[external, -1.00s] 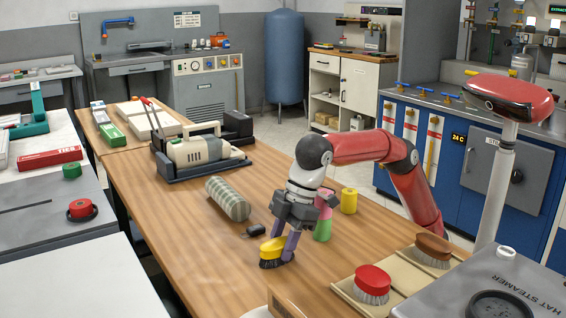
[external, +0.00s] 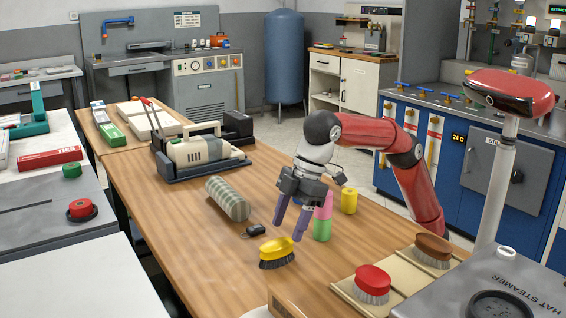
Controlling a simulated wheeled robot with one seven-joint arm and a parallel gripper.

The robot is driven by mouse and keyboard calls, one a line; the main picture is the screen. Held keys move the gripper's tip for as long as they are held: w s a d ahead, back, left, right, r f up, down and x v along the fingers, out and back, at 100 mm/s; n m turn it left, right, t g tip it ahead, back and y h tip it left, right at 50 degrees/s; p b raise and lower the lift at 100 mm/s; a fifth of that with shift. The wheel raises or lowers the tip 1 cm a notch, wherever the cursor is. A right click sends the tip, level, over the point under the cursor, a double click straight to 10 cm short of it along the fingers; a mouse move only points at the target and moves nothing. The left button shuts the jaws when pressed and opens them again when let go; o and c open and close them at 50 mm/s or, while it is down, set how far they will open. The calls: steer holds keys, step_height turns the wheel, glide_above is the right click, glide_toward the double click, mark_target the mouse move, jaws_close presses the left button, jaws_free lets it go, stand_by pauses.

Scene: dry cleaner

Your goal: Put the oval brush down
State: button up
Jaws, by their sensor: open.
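The oval brush (external: 277,252) has a yellow top and dark bristles. It rests bristles down on the wooden table (external: 180,225). My gripper (external: 289,224) is open and empty, with its purple fingers above and slightly to the right of the brush. One fingertip overlaps the right end of the brush in the picture; I cannot tell whether it touches.
A red brush (external: 372,280) and a brown brush (external: 434,248) stand on a pale wooden rack at right. A pink-and-green cylinder (external: 322,226) and a yellow spool (external: 349,201) are behind my gripper. A small black object (external: 256,230) and a striped roll (external: 229,199) lie left.

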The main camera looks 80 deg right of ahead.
steer(key=v, duration=0.6)
steer(key=shift+r+p, duration=0.35)
steer(key=shift+p, duration=0.05)
steer(key=shift+s+d, duration=0.1)
steer(key=shift+s, duration=0.05)
